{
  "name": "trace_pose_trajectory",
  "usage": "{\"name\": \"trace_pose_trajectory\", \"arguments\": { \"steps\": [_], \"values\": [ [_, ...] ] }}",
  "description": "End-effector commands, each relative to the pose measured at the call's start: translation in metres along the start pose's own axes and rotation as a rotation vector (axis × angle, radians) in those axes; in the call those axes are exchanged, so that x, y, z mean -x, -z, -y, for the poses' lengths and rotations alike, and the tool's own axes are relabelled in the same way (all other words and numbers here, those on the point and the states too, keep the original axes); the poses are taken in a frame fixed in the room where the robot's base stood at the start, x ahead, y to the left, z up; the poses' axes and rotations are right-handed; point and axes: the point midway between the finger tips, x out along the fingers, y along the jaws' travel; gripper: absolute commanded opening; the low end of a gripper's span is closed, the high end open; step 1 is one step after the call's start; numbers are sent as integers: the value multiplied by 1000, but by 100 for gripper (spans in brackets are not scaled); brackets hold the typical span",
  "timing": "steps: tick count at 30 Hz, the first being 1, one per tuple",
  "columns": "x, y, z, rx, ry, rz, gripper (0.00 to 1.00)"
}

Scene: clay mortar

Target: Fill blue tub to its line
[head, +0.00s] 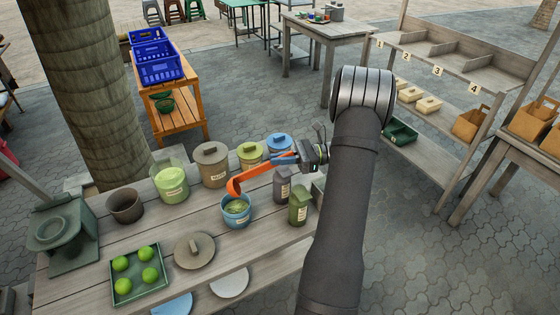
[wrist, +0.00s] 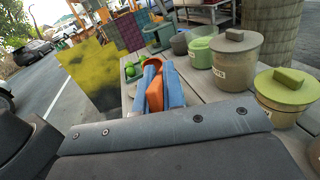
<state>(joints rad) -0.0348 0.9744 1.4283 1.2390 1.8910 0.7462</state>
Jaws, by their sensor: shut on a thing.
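My gripper (head: 296,160) is shut on the handle of an orange ladle (head: 262,173). The ladle's bowl (head: 235,187) is at the left end, just over or at the rim of the blue tub (head: 237,216); I cannot tell if they touch. The blue tub is open, stands upright on the table and has a greenish content inside; its line cannot be made out. An open container of light green content (head: 171,184) stands behind and left of it. In the wrist view the ladle (wrist: 154,95) lies between my two blue fingers; the blue tub is hidden there.
Lidded tubs, beige (head: 212,168), yellow-green (head: 250,155) and blue (head: 278,146), line the table's back. A grey jar (head: 282,187) and green jar (head: 299,207) stand right of the blue tub. A loose lid (head: 194,250), lime tray (head: 137,272) and brown pot (head: 126,206) lie left.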

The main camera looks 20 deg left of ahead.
Motion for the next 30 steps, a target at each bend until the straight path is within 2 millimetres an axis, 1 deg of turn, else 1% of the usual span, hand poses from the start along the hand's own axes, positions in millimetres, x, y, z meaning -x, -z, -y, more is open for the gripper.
{"name": "trace_pose_trajectory", "arguments": {
  "steps": [8, 20, 23, 24, 30],
  "values": [
    [-16, -20, 1, -13, 6, -152, 0],
    [-53, -60, 3, -56, 26, -498, 0],
    [-63, -72, 4, -66, 34, -599, 0],
    [-72, -72, 4, -75, 32, -646, 0],
    [-104, -79, 8, -102, 46, -859, 0]
  ]
}}
